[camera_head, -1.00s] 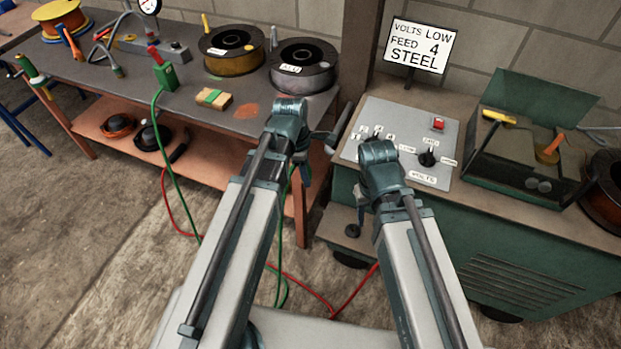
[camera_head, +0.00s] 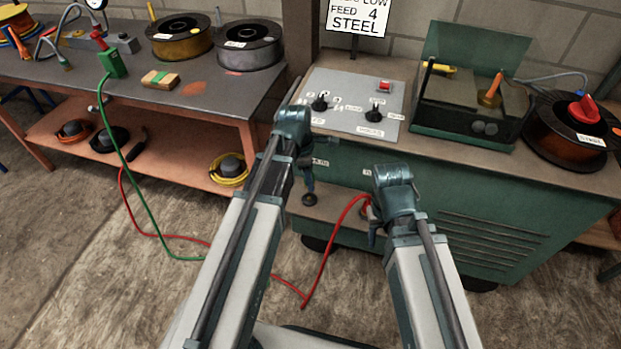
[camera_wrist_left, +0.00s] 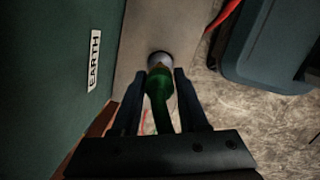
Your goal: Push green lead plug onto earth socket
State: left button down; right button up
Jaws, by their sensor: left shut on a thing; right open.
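My left gripper (camera_head: 307,178) points down over the ledge at the machine's front. In the left wrist view its fingers (camera_wrist_left: 160,88) are shut on the green lead plug (camera_wrist_left: 159,88). The plug's tip meets a round pale-grey socket (camera_wrist_left: 160,59) on the ledge; I cannot tell how deep it sits. A white EARTH label (camera_wrist_left: 95,60) is on the green panel to the left of that socket. The green lead (camera_head: 148,205) runs from a green clamp (camera_head: 113,63) on the bench to the floor, then behind my left arm. My right gripper (camera_head: 376,235) hangs open near the machine front.
The green machine (camera_head: 490,245) carries a control panel (camera_head: 350,100) and an open box (camera_head: 465,125). A red lead (camera_head: 325,262) loops across the floor to the machine front. The workbench (camera_head: 215,95) with wire spools stands on the left.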

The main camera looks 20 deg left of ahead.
aim_at(311, 199)
pick_arm(q)
jog(key=shift+f, duration=0.15)
notch_tip(311, 199, down, 6)
jog(key=b, duration=0.5)
jog(key=shift+r+b, duration=0.25)
jog(key=shift+b, duration=0.15)
jog(key=shift+f+b, duration=0.6)
dwell(1.7)
jog(key=shift+c, duration=1.8)
grip_release()
jog(key=shift+r, duration=0.1)
notch_tip(311, 199, up, 14)
jog(key=a+p, duration=0.2)
jog(key=p, duration=1.1)
jog(key=shift+s+f+p, duration=0.2)
jog(key=shift+s+p, duration=0.15)
